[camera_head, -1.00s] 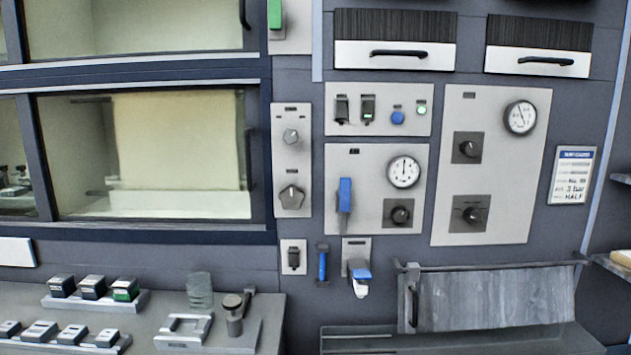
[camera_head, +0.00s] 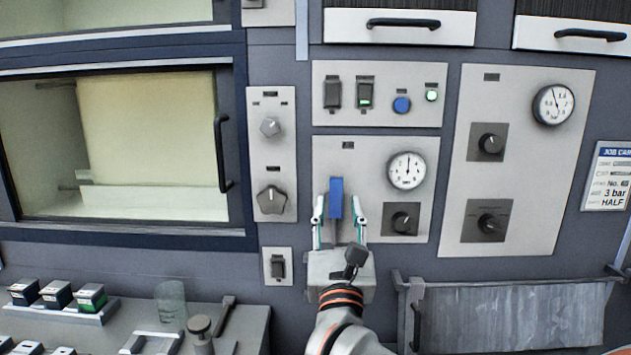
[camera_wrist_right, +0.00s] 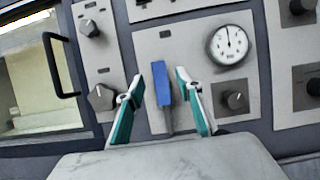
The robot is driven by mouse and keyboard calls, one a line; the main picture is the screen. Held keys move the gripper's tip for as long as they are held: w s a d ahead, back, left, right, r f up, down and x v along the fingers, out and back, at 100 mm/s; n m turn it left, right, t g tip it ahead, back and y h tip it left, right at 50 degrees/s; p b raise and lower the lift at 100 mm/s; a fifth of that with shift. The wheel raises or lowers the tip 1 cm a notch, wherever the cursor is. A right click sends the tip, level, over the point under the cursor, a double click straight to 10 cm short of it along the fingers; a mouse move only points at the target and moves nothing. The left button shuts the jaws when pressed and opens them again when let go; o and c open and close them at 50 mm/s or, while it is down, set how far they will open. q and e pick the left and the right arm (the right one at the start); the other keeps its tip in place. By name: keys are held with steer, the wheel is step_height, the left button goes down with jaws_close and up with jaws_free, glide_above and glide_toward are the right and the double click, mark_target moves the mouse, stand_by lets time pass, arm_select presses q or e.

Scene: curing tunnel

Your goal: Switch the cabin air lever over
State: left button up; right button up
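The air lever has a blue handle (camera_head: 336,198) that stands upright on a light grey panel, left of a round gauge (camera_head: 407,171). The handle also shows in the right wrist view (camera_wrist_right: 161,84), with its grey stem below. My right gripper (camera_head: 338,213) is in front of the panel with its fingers spread, one on each side of the lever. In the right wrist view (camera_wrist_right: 169,88) gaps show between the lever and both fingertips. Whether the fingers reach as deep as the handle is hard to tell. My left gripper is not in view.
A black knob (camera_head: 401,220) sits on the panel just right of the gripper. A switch panel (camera_head: 379,95) is above, and a knob strip (camera_head: 271,153) is to the left. A rail with a grey cloth (camera_head: 510,318) is at lower right.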

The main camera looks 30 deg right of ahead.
mark_target(337, 186)
steer(key=p+x, duration=0.1)
steer(key=x, duration=0.7)
steer(key=shift+a+f, duration=0.1)
steer(key=shift+c, duration=0.3)
jaws_close()
